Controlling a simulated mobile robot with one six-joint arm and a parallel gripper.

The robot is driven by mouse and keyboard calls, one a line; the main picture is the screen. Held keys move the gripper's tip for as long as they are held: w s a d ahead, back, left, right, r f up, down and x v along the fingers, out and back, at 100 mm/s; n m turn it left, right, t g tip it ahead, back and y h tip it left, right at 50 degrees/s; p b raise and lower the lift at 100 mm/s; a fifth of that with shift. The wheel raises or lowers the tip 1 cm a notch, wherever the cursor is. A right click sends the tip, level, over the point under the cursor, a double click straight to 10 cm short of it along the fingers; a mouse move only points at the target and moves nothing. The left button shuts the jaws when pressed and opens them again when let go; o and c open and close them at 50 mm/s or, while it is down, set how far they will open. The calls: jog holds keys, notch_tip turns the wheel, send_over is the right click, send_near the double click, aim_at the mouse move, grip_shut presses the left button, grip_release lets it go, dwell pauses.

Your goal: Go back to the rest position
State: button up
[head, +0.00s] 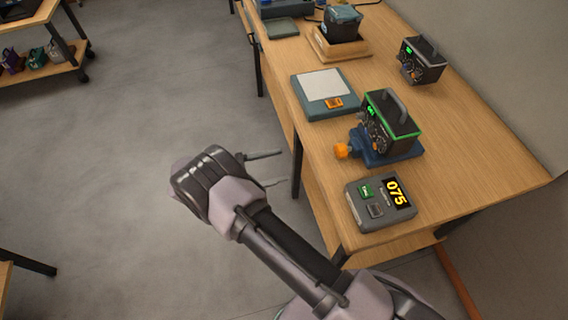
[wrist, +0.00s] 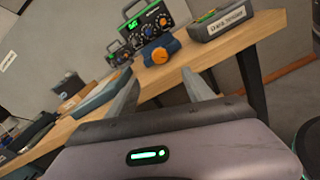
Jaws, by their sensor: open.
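My gripper (head: 264,169) is open and empty in the head view. Its two thin fingers are spread apart and point right, toward the long wooden table (head: 478,165). It hangs over the floor, off the table's left edge, touching nothing. In the wrist view the two fingers of my gripper (wrist: 163,90) stand apart, with the table edge and floor showing between them. A black and green box with knobs and a handle (head: 392,118) sits on a blue base with an orange knob (head: 341,151). This box also shows in the wrist view (wrist: 157,23).
A grey unit with a display reading 075 (head: 380,201) stands near the table's front end. A flat teal device (head: 325,93), a second knobbed box (head: 422,60) and a battery-like block on a wooden stand (head: 342,46) are farther back. Open floor (head: 130,130) lies left.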

jog(key=s+d+r+m+g+y, duration=0.3)
jog(key=d+r+m+g+y, duration=0.15)
jog(key=d+r, duration=0.35)
jog(key=s+d+r+m+g+y, duration=0.25)
jog(key=d+r+m+y, duration=0.3)
jog(key=r, duration=0.55)
jog(key=s+r+m+t+y, duration=0.3)
jog(key=s+m+y, duration=0.1)
jog(key=s+m, duration=0.2)
jog(key=s+r+m+t+y, duration=0.4)
jog(key=s+m+y, duration=0.1)
jog(key=s+m, duration=0.1)
jog(key=shift+s+d, duration=0.35)
jog(key=shift+s, duration=0.55)
jog(key=shift+r, duration=0.1)
